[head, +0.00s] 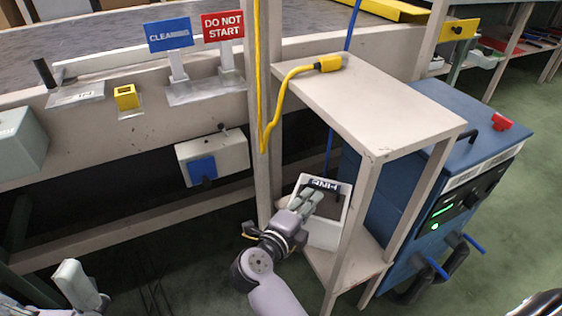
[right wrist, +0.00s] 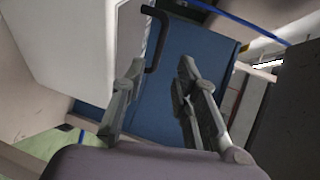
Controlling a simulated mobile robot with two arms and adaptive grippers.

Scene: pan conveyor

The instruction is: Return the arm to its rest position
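My right gripper (head: 311,199) is in front of a small white open-topped bin (head: 325,232) with a dark label on its rim. The bin stands on the lower shelf of a beige stand, and the gripper covers part of its opening. In the right wrist view the two fingers of the gripper (right wrist: 161,68) stand apart with nothing between them. My left gripper (head: 78,287) is at the bottom left edge of the head view, partly cut off; its finger opening is unclear.
The beige stand (head: 372,105) has upright posts close around my right arm. A yellow plug (head: 328,63) and cable lie on its top. A blue machine (head: 440,205) with black handles stands to its right. The conveyor frame (head: 120,140) runs behind. Green floor is open at right.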

